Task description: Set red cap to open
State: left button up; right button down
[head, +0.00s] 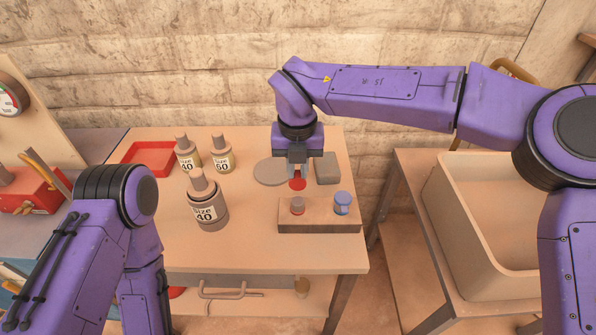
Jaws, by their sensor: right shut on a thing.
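The red cap (297,184) shows as a small red piece right below the fingertips of my right gripper (297,174). This gripper points down over the table and is shut on the red cap. Just in front of the cap, a small reddish-brown round piece (297,204) stands on a wooden block (318,227). I cannot tell how much space is between it and the cap. A blue-capped piece (342,203) stands at the right of the same block. My left arm is at the lower left, with its gripper out of view.
A red tray (148,158) lies at the back left. A round grey disc (270,172) and a grey block (328,169) flank my right gripper. A beige basin (480,235) stands right.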

jog(key=shift+s+f, duration=0.1)
pick_arm(q)
jog(key=shift+f, duration=0.35)
pick_arm(e)
jog(key=c, duration=1.1)
grip_release()
pick_arm(q)
jog(key=shift+f+b, duration=0.3)
jog(key=shift+f, duration=0.1)
pick_arm(e)
jog(key=r, duration=0.7)
jog(key=s+r, duration=0.1)
jog(key=r, duration=0.2)
jog(key=shift+s+r, duration=0.1)
jog(key=shift+r, duration=0.25)
